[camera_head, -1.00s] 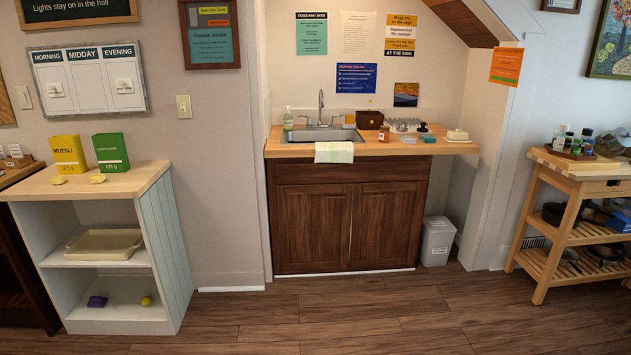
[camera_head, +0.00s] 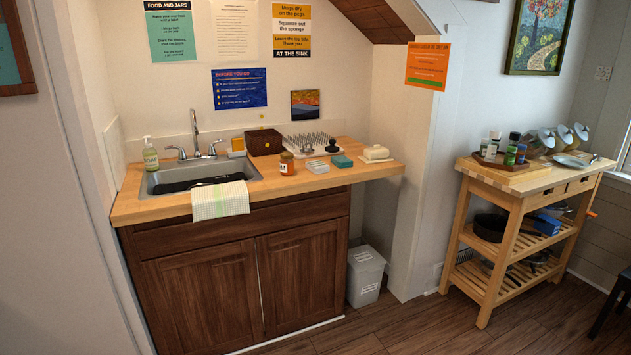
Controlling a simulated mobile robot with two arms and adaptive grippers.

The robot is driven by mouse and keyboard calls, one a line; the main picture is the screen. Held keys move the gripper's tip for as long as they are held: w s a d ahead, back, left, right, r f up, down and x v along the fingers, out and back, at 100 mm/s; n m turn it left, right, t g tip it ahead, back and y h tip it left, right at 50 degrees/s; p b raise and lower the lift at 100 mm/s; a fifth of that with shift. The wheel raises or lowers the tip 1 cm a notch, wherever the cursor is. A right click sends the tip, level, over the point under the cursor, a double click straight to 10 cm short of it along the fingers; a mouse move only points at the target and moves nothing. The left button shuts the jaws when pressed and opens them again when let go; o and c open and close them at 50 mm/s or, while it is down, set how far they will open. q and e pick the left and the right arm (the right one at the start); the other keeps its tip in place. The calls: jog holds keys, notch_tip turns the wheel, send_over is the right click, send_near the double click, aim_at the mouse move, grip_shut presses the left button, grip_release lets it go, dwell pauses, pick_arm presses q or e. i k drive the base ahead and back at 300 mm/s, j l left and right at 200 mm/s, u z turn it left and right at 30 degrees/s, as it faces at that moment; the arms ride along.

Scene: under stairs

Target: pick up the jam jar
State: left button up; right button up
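A small jam jar (camera_head: 287,163) with an orange-brown lid and a pale label marked with a letter stands upright on the wooden counter (camera_head: 150,212). It is just right of the sink, near the front part of the counter. Neither of my grippers shows in the head view.
Close around the jar are the sink (camera_head: 170,183), a dark wooden box (camera_head: 264,141), a clear container (camera_head: 317,167), a teal block (camera_head: 342,161) and a spiked rack (camera_head: 307,143). A towel (camera_head: 220,201) hangs over the front edge. A wooden cart (camera_head: 503,201) and a bin (camera_head: 365,275) stand right.

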aim_at(287, 160)
jog(key=i+l+z, duration=0.2)
jog(key=i, duration=0.65)
jog(key=i+l+z, duration=0.2)
jog(key=i, duration=0.65)
jog(key=j, duration=0.1)
